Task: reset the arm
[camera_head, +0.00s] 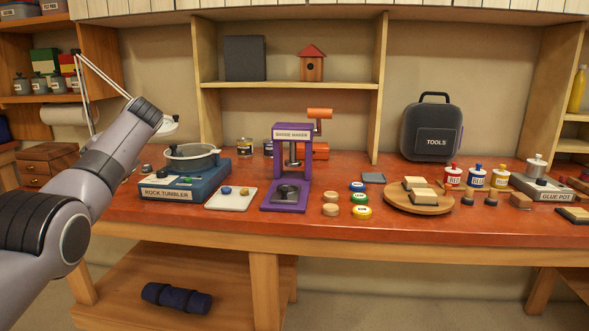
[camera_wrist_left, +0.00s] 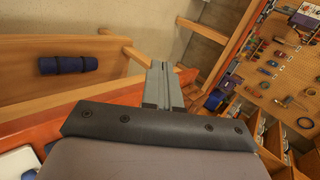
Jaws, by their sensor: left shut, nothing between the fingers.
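My left arm (camera_head: 95,180) rises from the lower left in the head view, in front of the bench's left end. Its gripper cannot be made out there. In the left wrist view my left gripper (camera_wrist_left: 164,72) has its two grey fingers together with nothing between them. Its tips are over the area beside the bench edge, apart from any object. My right arm and gripper are in neither view.
The red-topped bench (camera_head: 300,228) holds a rock tumbler (camera_head: 180,187), a purple badge maker (camera_head: 292,165), a round wooden board (camera_head: 418,208) and a tools case (camera_head: 432,130). A dark blue roll (camera_head: 177,298) lies on the lower shelf. A pegboard (camera_wrist_left: 285,65) shows at the wrist view's right.

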